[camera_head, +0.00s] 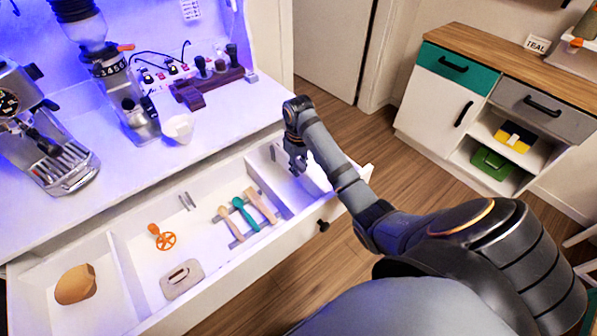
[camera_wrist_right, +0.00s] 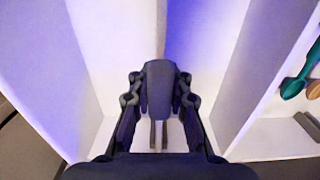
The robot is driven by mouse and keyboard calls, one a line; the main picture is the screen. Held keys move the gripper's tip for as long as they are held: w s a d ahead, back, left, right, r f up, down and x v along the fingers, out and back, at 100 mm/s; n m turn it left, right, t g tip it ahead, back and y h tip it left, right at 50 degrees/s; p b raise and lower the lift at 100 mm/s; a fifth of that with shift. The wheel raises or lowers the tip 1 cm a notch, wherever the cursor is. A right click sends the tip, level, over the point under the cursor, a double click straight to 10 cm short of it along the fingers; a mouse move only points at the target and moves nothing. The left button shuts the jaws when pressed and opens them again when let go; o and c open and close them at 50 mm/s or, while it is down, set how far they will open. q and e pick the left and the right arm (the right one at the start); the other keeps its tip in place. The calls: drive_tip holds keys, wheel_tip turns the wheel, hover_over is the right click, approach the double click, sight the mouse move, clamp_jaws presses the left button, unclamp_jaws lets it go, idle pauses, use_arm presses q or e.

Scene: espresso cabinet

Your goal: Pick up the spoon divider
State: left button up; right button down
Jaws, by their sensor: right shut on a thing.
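My right gripper (camera_head: 297,164) reaches down into the right-hand compartment of the open drawer. In the right wrist view its dark fingers (camera_wrist_right: 160,105) are closed together and shut on a thin piece, which I take to be the spoon divider (camera_wrist_right: 163,30). A pale narrow panel runs away from the fingertips there, almost edge-on. The fingers hide the gripped part, and the head view does not show the piece clearly. My left gripper is not in view.
The white drawer (camera_head: 195,285) also holds several spoons (camera_head: 245,214), an orange tool (camera_head: 164,238), a grey slotted piece (camera_head: 182,278) and a brown object (camera_head: 76,284). A fixed partition (camera_head: 264,186) stands left of my gripper. An espresso machine (camera_head: 50,140) and grinder (camera_head: 125,95) stand on the counter.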

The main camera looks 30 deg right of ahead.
drive_tip(key=shift+r, duration=0.15)
drive_tip(key=shift+r, duration=0.55)
wheel_tip(320, 180, up, 2)
drive_tip(key=shift+r+p, duration=0.2)
drive_tip(key=shift+p, duration=0.1)
wheel_tip(320, 180, up, 14)
drive_tip(key=p, duration=1.5)
wheel_tip(320, 180, up, 6)
drive_tip(key=p, duration=0.8)
hover_over(299, 162)
drive_tip(key=shift+a+r, duration=0.1)
